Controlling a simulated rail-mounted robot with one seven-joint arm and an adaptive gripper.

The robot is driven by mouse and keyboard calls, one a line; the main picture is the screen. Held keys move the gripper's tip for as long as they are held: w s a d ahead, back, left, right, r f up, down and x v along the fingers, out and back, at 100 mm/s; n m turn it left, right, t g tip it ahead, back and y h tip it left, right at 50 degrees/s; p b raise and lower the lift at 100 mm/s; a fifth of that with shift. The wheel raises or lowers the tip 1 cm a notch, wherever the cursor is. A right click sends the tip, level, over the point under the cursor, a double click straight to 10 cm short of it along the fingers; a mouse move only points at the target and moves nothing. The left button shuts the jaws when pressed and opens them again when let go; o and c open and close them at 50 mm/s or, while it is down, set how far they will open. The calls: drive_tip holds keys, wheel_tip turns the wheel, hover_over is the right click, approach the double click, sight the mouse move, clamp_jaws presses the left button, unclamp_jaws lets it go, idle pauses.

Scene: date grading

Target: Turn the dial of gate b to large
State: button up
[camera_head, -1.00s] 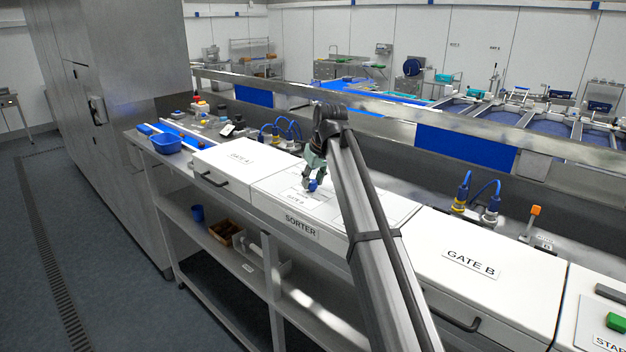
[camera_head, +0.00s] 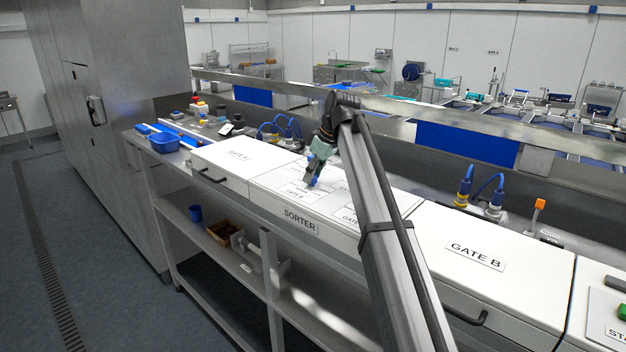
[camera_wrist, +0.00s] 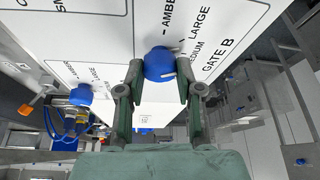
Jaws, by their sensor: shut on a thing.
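The blue round dial of gate b (camera_wrist: 158,63) sits on the white sorter panel (camera_wrist: 95,20), beside the printed words AMBER, MEDIUM, LARGE and GATE B. My gripper (camera_wrist: 160,76) is shut on this dial, one finger on each side. A small pale mark shows at the dial's right edge, toward the MEDIUM and LARGE words; I cannot tell exactly which word it points at. In the head view my gripper (camera_head: 313,176) is down on the sorter top (camera_head: 265,180), by a GATE B label, and mostly covers the dial.
A second blue dial (camera_wrist: 80,94) stands on the panel to the left in the wrist view. Blue-capped connectors (camera_head: 463,190) and an orange-topped lever (camera_head: 538,208) stand behind.

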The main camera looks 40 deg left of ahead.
drive_tip(key=shift+n+g+h+b, duration=0.3)
drive_tip(key=shift+n+g+b, duration=0.35)
drive_tip(key=shift+n, duration=0.85)
drive_tip(key=o, duration=1.2)
drive_tip(key=shift+c, duration=0.2)
drive_tip(key=v, duration=1.2)
drive_tip(key=shift+f, duration=0.1)
